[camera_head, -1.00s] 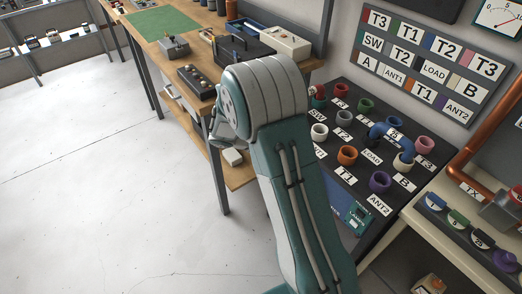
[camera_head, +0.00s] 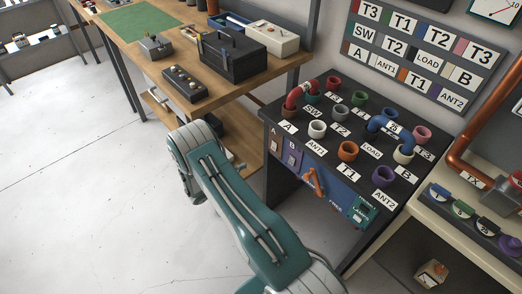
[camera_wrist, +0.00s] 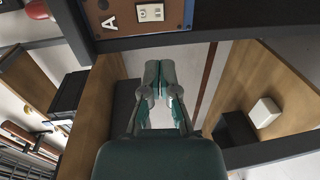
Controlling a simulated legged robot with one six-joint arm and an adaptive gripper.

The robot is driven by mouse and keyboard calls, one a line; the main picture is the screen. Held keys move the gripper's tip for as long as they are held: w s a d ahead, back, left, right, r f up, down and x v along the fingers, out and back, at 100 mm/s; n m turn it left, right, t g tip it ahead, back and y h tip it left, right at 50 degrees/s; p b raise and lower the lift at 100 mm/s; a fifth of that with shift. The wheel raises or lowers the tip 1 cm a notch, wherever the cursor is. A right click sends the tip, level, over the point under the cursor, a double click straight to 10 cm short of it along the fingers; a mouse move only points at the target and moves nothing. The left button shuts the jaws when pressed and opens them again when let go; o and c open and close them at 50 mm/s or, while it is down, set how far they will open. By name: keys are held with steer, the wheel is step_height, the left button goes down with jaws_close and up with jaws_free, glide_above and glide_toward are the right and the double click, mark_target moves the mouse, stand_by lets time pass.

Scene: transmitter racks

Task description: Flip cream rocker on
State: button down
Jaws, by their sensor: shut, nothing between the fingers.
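A small cream rocker (camera_wrist: 150,12) sits on a brown panel (camera_wrist: 115,14) marked A, at the top of the wrist view. Which way it is tipped is too small to tell. In the head view the brown A panel (camera_head: 276,139) is on the front of the black console, left of a purple B panel (camera_head: 292,153); the rocker there is tiny. My gripper (camera_wrist: 158,66) is shut and empty in the wrist view. In the picture it lies below the panel and appears apart from it. In the head view my arm hides the gripper.
The black console (camera_head: 318,180) carries several coloured sockets, with a red plug lead (camera_head: 296,92) and a blue one (camera_head: 386,122). An orange handle (camera_head: 314,184) sits on its front. A wooden workbench (camera_head: 205,92) stands behind. The floor (camera_head: 80,200) at left is clear.

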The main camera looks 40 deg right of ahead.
mark_target(272, 149)
steer(key=shift+d+f, duration=0.1)
steer(key=d, duration=0.4)
steer(key=d+f, duration=0.1)
steer(key=d, duration=0.4)
steer(key=w+d, duration=0.1)
steer(key=d, duration=0.4)
steer(key=shift+f, duration=0.4)
steer(key=shift+d+f, duration=0.1)
steer(key=shift+d, duration=0.15)
steer(key=shift+a, duration=0.1)
steer(key=shift+w, duration=0.1)
steer(key=shift+a, duration=0.35)
steer(key=s+a+f, duration=0.1)
steer(key=a, duration=1.2)
steer(key=shift+f, duration=0.4)
steer(key=shift+a, duration=0.1)
